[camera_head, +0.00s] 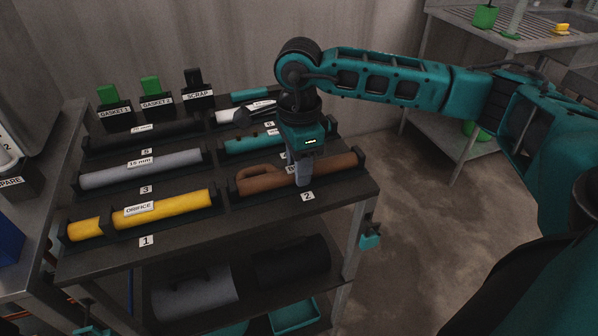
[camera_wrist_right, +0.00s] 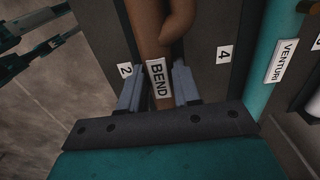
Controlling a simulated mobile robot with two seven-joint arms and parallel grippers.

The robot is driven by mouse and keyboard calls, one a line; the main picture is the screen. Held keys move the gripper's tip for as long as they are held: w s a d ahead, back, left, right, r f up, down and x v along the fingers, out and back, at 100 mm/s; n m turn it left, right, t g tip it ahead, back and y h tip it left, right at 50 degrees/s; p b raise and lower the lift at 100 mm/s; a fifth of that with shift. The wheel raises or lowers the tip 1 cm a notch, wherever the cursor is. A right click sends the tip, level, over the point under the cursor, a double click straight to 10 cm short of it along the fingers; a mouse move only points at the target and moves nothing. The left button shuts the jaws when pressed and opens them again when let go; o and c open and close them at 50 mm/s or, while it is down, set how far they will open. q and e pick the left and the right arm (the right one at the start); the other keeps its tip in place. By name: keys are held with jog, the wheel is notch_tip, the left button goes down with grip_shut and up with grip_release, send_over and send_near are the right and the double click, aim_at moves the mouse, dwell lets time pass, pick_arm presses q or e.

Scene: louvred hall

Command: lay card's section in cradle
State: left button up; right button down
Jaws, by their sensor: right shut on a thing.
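My right gripper (camera_head: 303,180) points down over the right front of the rack and is shut on the brown section labelled BEND (camera_head: 262,184). The brown section has a side branch and lies along the dark cradle numbered 2 (camera_head: 232,197). Whether it rests fully in the cradle or is slightly above it I cannot tell. In the right wrist view, the two grey fingers (camera_wrist_right: 158,88) stand on either side of the brown section (camera_wrist_right: 149,35) at its BEND label. No task card can be made out clearly.
Other sections lie in cradles: yellow ORIFICE (camera_head: 166,210), grey 15 mm (camera_head: 152,167), teal VENTURI (camera_wrist_right: 268,65). GASKET and SCRAP holders (camera_head: 199,95) stand at the back. Dark and grey cylinders (camera_head: 195,291) are on the lower shelf. Open floor (camera_head: 420,245) lies to the right.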

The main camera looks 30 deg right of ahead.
jog(key=shift+r, duration=0.2)
jog(key=shift+r+p, duration=2.6)
jog(key=shift+r, duration=1.25)
